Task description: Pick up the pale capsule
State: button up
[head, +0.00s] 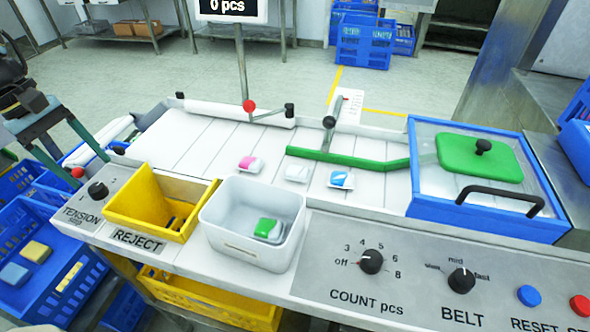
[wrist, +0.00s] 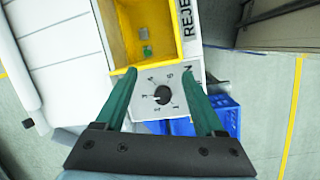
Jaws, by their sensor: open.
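The pale capsule (head: 297,173) lies on the white belt (head: 200,140) in the head view, between a pink-and-white capsule (head: 250,164) and a blue-and-white capsule (head: 341,179). It is not visible in the wrist view. My gripper (head: 92,170) is at the far left of the head view, above the tension panel end, well away from the pale capsule. In the wrist view my gripper (wrist: 158,76) has its two green fingers spread apart with nothing held. The tension knob (wrist: 162,95) shows between them.
A yellow reject bin (head: 145,190) and a white tub (head: 225,213) holding a green-and-white capsule (head: 268,230) stand in front of the belt. A green guide bar (head: 330,156) lies just behind the pale capsule. A blue-framed cover (head: 430,205) stands right.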

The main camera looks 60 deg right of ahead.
jog(key=s+d+g, duration=0.3)
jog(key=s+d, duration=0.3)
jog(key=d, duration=0.3)
jog(key=s+d+r+n+g+b, duration=0.1)
jog(key=s+d+g, duration=0.2)
jog(key=s+d, duration=0.55)
jog(key=s+d+g, duration=0.3)
jog(key=s+d, duration=0.2)
jog(key=d, duration=0.5)
jog(key=p, duration=0.2)
send_near(292, 167)
jog(key=shift+s+d+f+g, duration=0.1)
jog(key=shift+s+f+g, duration=0.1)
jog(key=shift+s, duration=0.25)
jog(key=shift+s+d+f+g, duration=0.1)
jog(key=shift+s+f, duration=0.1)
jog(key=shift+s, duration=0.2)
jog(key=shift+s+f, duration=0.25)
jog(key=p+x, duration=0.1)
jog(key=x, duration=0.4)
jog(key=shift+s+f+p, duration=0.2)
jog(key=shift+s+p, duration=0.15)
jog(key=shift+p, duration=0.05)
jog(key=shift+s+f, duration=0.4)
jog(key=shift+s, duration=0.05)
jog(key=shift+c, duration=0.3)
grip_shut()
